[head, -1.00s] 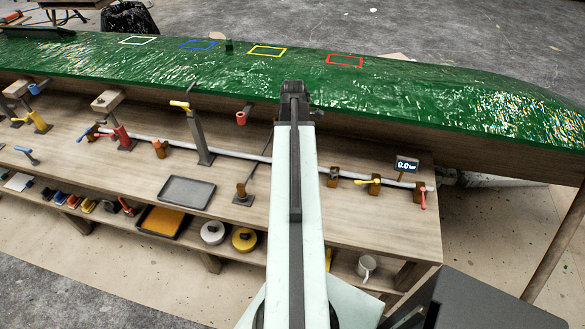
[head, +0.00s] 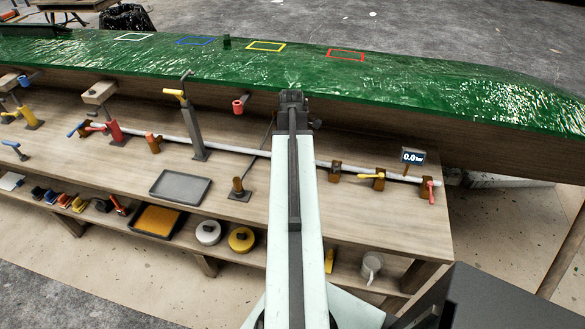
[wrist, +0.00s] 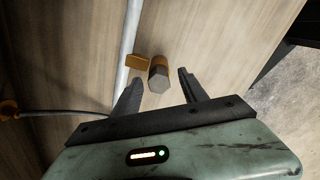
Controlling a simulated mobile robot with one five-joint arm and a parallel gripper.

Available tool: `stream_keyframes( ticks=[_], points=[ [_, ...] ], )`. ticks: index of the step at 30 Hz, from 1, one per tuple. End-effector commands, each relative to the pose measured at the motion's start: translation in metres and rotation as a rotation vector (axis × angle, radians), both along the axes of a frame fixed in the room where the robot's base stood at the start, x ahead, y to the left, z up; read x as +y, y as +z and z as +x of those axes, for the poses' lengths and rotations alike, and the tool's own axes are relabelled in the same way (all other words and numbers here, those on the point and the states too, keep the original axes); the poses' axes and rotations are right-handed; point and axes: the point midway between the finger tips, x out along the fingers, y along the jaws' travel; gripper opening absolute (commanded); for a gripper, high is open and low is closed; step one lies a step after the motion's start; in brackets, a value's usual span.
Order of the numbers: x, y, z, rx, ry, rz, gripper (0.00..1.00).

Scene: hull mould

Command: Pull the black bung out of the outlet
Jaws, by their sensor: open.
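In the wrist view, a short brown fitting with a dark grey six-sided end (wrist: 158,80) stands beside a pale pipe (wrist: 126,55). It may be the outlet with the bung in it, but I cannot tell for sure. My gripper (wrist: 160,74) is open, with one finger on each side of this fitting. I see no clear contact. In the head view, a small brown fitting with a grey face (head: 335,171) sits on the pipe, just right of my arm. The end of my arm (head: 293,98) hides part of the bench, and my fingertips do not show there.
A green hull mould (head: 430,90) overhangs the bench's back. A gauge reading 0.0 (head: 412,157), a yellow lever (head: 371,176) and a red lever (head: 430,191) stand right. An orange-yellow block (wrist: 137,62) sits close to the fitting. A grey tray (head: 181,187) lies left.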

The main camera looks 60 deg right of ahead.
Motion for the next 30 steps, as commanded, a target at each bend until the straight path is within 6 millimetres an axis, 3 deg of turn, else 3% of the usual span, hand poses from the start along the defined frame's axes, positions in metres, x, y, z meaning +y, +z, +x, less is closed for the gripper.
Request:
stream_keyframes(
  ticks=[2, 8, 20, 26, 30],
  points=[
    [0.000, 0.002, 0.000, 0.000, 0.000, 0.000, 0.51],
    [0.000, 0.002, 0.000, 0.000, 0.001, 0.000, 0.00],
    [0.000, 0.005, 0.001, 0.000, 0.001, 0.000, 0.00],
    [0.001, 0.021, 0.001, 0.000, 0.002, 0.000, 0.00],
    [0.001, 0.044, 0.001, 0.000, 0.002, 0.000, 0.00]
  ],
)
